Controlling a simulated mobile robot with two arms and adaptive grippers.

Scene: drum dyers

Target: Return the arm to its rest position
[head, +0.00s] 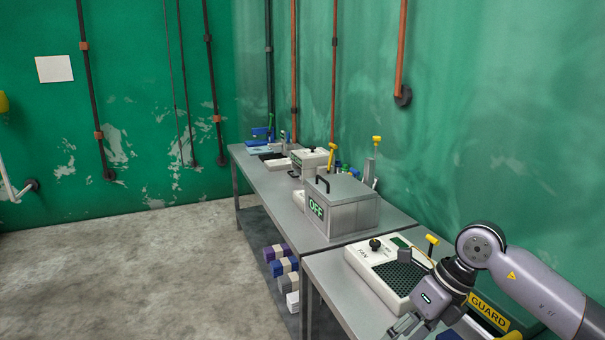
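My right arm (540,285) comes in from the lower right, bent at the elbow joint, and hangs over the near table. My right gripper (416,330) points down and toward the lower left, beside the front edge of the fan unit (374,270). Its fingers look spread apart, with nothing seen between them. The fingertips are close to the bottom edge of the picture and partly cut off. My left arm and gripper are not in view.
A yellow GUARD plate (489,311) lies under my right forearm. A grey box marked OFF (340,208) stands on the metal table (275,203), with a white device (311,160) behind it. Colored blocks (284,268) sit on a lower shelf. The floor at left is clear.

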